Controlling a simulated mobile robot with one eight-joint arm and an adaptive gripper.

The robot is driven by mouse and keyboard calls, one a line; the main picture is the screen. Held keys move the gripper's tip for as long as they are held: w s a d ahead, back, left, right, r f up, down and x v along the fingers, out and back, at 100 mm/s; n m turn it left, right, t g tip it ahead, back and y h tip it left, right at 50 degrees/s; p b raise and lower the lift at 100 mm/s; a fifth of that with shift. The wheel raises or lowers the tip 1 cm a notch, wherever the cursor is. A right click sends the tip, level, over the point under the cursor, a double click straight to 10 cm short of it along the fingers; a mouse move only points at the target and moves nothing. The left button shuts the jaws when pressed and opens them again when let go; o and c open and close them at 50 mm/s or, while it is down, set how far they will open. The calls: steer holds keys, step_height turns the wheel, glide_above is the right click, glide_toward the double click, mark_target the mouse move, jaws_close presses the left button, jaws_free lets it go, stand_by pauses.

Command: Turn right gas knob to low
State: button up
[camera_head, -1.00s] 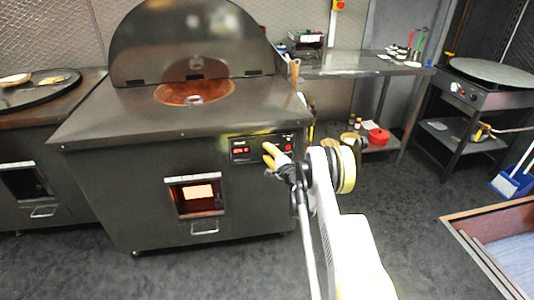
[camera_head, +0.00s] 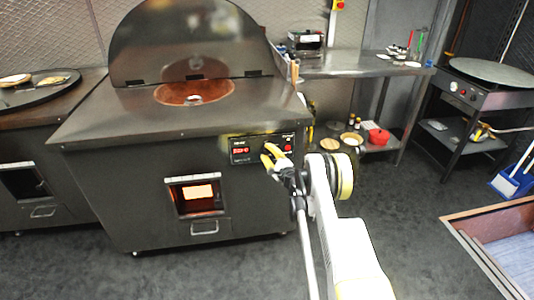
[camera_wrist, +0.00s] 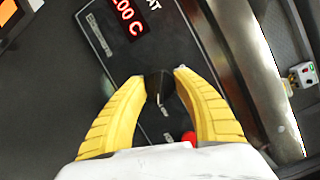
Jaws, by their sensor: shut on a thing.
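A black knob (camera_wrist: 158,86) sits on the dark control panel (camera_head: 239,158) of the tandoor oven, below a red digital display (camera_wrist: 127,14). My gripper (camera_wrist: 161,78) has its two yellow fingers closed around the knob, one on each side. A pale pointer line shows on the knob. Small labels around it are too blurred to read. In the head view my gripper (camera_head: 270,154) is at the panel, and its fingers hide the knob there. A red button (camera_wrist: 188,137) is partly hidden below the right finger.
The tandoor's glowing window (camera_head: 198,192) is low on its front. A metal side table (camera_head: 370,69) stands behind to the right. A griddle stand (camera_head: 480,98) is at the far right. The floor (camera_head: 410,215) is clear between them.

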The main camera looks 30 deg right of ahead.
steer(key=o, duration=1.2)
steer(key=shift+c, duration=0.2)
steer(key=s, duration=0.7)
steer(key=shift+s, duration=0.25)
